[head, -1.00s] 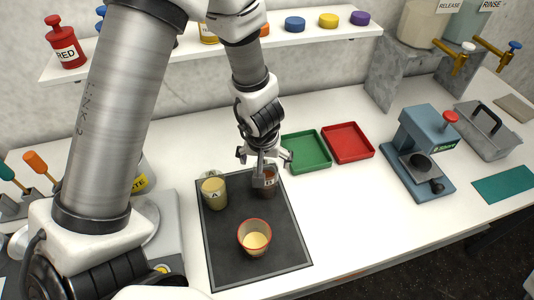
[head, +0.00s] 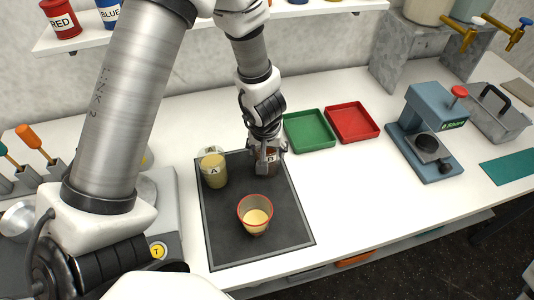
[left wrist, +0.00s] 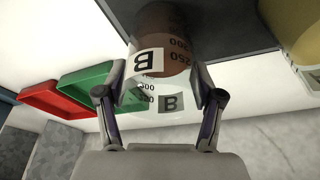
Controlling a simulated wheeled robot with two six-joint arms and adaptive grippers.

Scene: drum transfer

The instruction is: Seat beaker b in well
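Beaker B (left wrist: 160,45), clear glass with a brown content and a "B" label, stands on the dark mat (head: 225,245) near its far right corner. It is largely hidden by the gripper in the head view (head: 271,155). My left gripper (head: 265,165) is down at beaker B. In the left wrist view its fingers (left wrist: 160,85) lie along both sides of the glass and appear closed against it. I cannot make out a well. My right gripper is not in view.
Beaker A (head: 213,170) stands left of beaker B on the mat. A red-rimmed beaker (head: 256,215) with pale content stands in front. Green (head: 309,131) and red (head: 351,123) trays lie to the right, then a blue press (head: 430,125). White table is free at the front right.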

